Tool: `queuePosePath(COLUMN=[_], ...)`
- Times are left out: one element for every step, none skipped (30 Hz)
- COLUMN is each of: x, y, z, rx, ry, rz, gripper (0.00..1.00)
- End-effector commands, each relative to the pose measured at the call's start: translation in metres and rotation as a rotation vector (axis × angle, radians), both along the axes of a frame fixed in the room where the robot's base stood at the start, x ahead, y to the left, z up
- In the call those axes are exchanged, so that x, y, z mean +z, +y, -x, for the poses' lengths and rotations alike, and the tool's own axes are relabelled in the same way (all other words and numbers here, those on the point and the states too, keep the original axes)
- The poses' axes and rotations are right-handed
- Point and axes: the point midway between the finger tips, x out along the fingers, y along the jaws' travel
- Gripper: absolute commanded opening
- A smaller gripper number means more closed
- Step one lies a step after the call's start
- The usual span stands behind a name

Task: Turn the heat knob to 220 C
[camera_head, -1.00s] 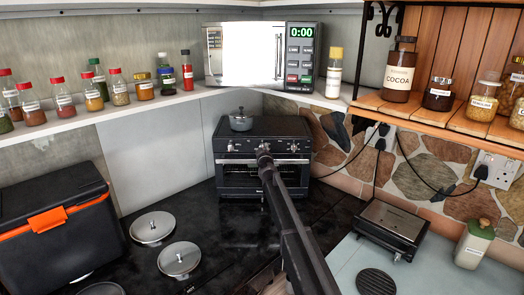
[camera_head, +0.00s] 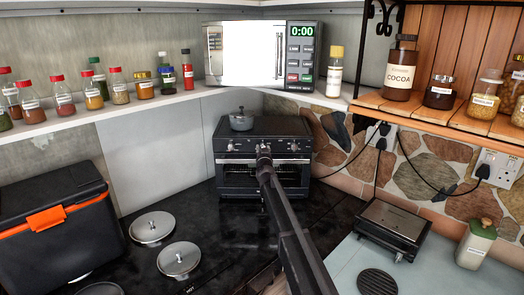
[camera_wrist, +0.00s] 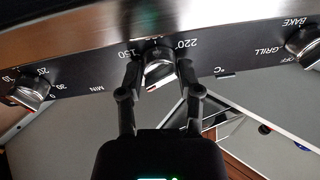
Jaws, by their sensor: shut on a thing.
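The black toaster oven (camera_head: 262,133) stands at the back of the dark counter, with a row of three knobs on its front. The heat knob (camera_wrist: 159,72) is the middle one in the wrist view, which shows the panel upside down. The figures 150 and 220 are printed on either side of it. My gripper (camera_wrist: 158,82) is shut on the heat knob, one finger on each side. In the head view my gripper (camera_head: 264,152) covers the middle of the oven front. I cannot tell exactly where the knob's pointer stands.
The timer knob (camera_wrist: 30,88) and the mode knob (camera_wrist: 304,45) flank the heat knob with some room. A grey pot (camera_head: 241,121) sits on top of the oven. Lids (camera_head: 178,259) lie on the counter at left, and a grill (camera_head: 391,228) stands at right.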

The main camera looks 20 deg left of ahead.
Motion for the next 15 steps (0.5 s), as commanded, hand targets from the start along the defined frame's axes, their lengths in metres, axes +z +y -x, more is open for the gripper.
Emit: queuePosePath(x=[-0.0013,-0.0013,-0.0013,-0.0014,-0.0014,-0.0014,-0.0014,-0.0014,-0.0014,-0.0015,-0.0014,-0.0014,-0.0014,-0.0014,-0.0014], y=[-0.0013,-0.0014,-0.0014,-0.0015,-0.0015,-0.0015,-0.0014,-0.0013,-0.0013,-0.0014,-0.0014,-0.0014,-0.0014,-0.0013,-0.0012], z=[0.0009,0.0008,0.0008,0.0009,0.0009,0.0009,0.0009,0.0010,0.0010,0.0011,0.0011,0.0011,0.0011,0.0012,0.0011], rx=[0.001,0.000,0.000,0.000,0.000,0.000,0.001,0.001,0.001,0.000,0.000,0.000,0.000,0.001,0.001], ry=[0.019,0.029,0.044,0.055,0.066,0.080,0.091,0.102,0.117,0.127,0.138,0.152,0.165,0.175,0.190], rz=[-0.040,-0.066,-0.102,-0.129,-0.156,-0.190,-0.216,-0.243,-0.279,-0.305,-0.331,-0.366,-0.393,-0.418,-0.453], gripper=[0.00,0.00,0.00,0.00,0.00,0.00,0.00,0.00,0.00,0.00,0.00,0.00,0.00,0.00,0.00])
